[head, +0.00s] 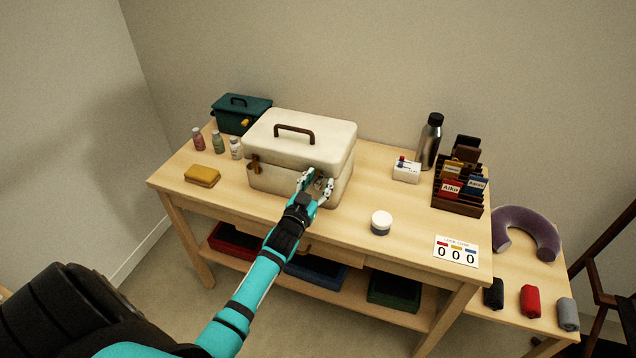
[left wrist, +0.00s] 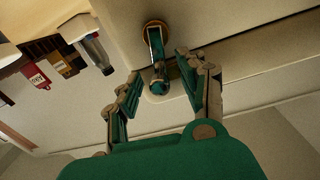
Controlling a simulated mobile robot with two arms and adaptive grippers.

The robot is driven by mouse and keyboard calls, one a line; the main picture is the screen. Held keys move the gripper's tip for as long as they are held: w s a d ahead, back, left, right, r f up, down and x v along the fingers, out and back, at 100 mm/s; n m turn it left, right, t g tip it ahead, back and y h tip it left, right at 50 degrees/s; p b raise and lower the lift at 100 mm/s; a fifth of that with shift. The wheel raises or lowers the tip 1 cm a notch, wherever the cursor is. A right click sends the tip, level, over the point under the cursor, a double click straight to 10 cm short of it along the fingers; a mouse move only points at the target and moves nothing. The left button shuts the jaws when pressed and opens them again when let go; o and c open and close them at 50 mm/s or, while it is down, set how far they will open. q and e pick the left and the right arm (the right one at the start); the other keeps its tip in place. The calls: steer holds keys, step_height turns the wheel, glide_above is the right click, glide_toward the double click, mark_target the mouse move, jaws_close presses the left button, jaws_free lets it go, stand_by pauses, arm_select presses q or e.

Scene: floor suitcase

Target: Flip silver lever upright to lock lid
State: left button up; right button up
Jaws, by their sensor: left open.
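The cream case (head: 280,180) stands on the wooden table with its lid (head: 300,133) down and a brown handle on top. My left gripper (head: 318,181) is at the right part of the case's front, open. In the left wrist view the silver lever (left wrist: 157,58) hangs from a round brass pivot (left wrist: 154,27) on the case. Its free end lies between the spread fingers of the left gripper (left wrist: 158,68), with a gap on both sides. In the head view the gripper mostly hides the lever. My right gripper is out of view.
A brown latch (head: 255,165) is on the case's left front.

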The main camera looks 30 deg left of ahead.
arm_select(q)
jaws_close()
steer(key=shift+a, duration=0.1)
steer(key=shift+s+a+n+p, duration=0.1)
steer(key=shift+a+n+p, duration=0.1)
steer(key=shift+n, duration=0.6)
steer(key=shift+s+a+n+p, duration=0.1)
steer(key=shift+n+p, duration=0.1)
steer(key=shift+n, duration=0.6)
steer(key=shift+r, duration=0.1)
steer(key=shift+o, duration=0.2)
jaws_free()
steer(key=shift+a, duration=0.15)
steer(key=s+d, duration=0.2)
steer(key=s, duration=0.9)
steer(key=shift+s+d, duration=0.15)
steer(key=shift+s, duration=0.2)
